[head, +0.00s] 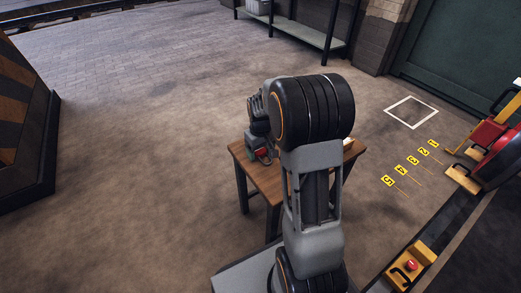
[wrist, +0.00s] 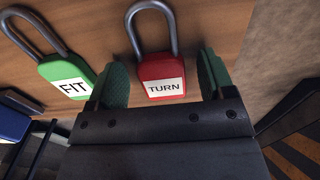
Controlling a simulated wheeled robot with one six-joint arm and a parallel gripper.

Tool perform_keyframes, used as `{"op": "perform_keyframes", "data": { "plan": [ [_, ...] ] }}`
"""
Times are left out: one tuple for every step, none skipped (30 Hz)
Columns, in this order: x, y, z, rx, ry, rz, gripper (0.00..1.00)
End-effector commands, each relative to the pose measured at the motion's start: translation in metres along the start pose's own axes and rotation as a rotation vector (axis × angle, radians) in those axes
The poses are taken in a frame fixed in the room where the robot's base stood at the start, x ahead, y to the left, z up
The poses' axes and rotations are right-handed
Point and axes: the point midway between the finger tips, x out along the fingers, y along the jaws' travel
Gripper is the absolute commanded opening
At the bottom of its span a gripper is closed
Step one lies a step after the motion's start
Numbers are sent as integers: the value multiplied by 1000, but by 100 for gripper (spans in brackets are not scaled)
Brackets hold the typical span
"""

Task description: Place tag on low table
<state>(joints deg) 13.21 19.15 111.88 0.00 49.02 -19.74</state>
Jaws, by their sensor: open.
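A red padlock-shaped tag (wrist: 162,75) marked TURN lies on a brown wooden surface in the wrist view, its shackle pointing up the picture. My gripper (wrist: 163,68) is open, with one green-padded finger on each side of the red tag; I cannot tell whether either touches it. A green tag (wrist: 68,78) marked FIT lies just left of the left finger. In the head view a low wooden table (head: 264,184) stands under my arm. My arm hides much of the tabletop, and a small red patch (head: 260,153) shows near my wrist there.
A blue object (wrist: 12,122) is partly in view at the wrist view's left edge. A striped block (head: 20,120) stands far left in the head view. Yellow and red equipment (head: 490,135) stands at the right. Open floor (head: 130,100) lies left of the table.

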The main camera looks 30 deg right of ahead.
Motion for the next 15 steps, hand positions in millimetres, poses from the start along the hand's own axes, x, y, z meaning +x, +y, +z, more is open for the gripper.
{"op": "perform_keyframes", "data": {
  "plan": [
    [-6,0,0,0,2,1,75],
    [-10,0,0,0,3,1,75],
    [-16,0,-1,0,4,1,75],
    [-22,0,-1,0,4,1,75],
    [-27,0,-1,0,3,1,75],
    [-36,0,0,0,3,1,75],
    [-42,0,-1,0,5,2,75],
    [-48,0,-1,0,4,2,75],
    [-56,0,-1,0,4,2,75],
    [-62,0,-1,0,4,2,75],
    [-68,0,-1,0,4,1,75],
    [-75,0,-1,0,4,1,75],
    [-80,0,-1,0,4,1,75],
    [-85,0,0,0,3,1,75],
    [-92,0,0,0,3,1,75]
  ]
}}
